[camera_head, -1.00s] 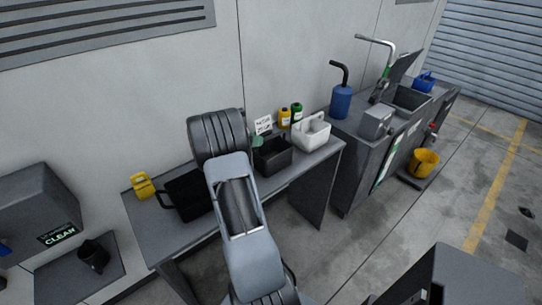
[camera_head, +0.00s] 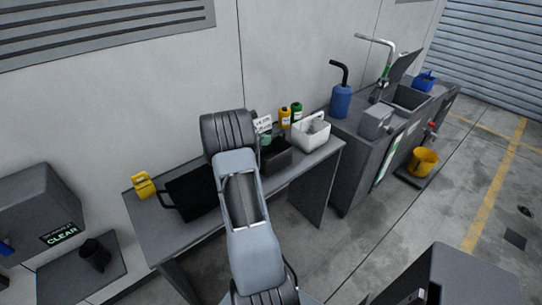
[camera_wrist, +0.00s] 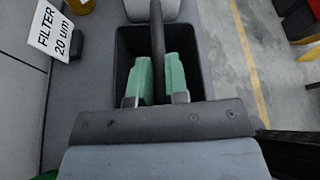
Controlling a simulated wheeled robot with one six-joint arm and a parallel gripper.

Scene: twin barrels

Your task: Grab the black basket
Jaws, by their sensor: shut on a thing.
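The black basket (camera_head: 282,158) stands on the grey bench, partly hidden behind my arm in the head view. In the wrist view, the basket (camera_wrist: 198,50) is an open dark box with a black bar handle (camera_wrist: 157,30) across its middle. My gripper (camera_wrist: 158,75) has green fingers, one on each side of the handle, and is shut on it. The gripper also shows in the head view (camera_head: 265,142) as a bit of green above the basket. I cannot tell whether the basket is lifted.
A white basket (camera_head: 311,134) stands close to the right. Yellow (camera_head: 284,118) and green bottles (camera_head: 296,112) and a filter sign (camera_wrist: 50,30) are by the wall. A black container (camera_head: 192,194) and a yellow jug (camera_head: 143,186) are on the bench's left part.

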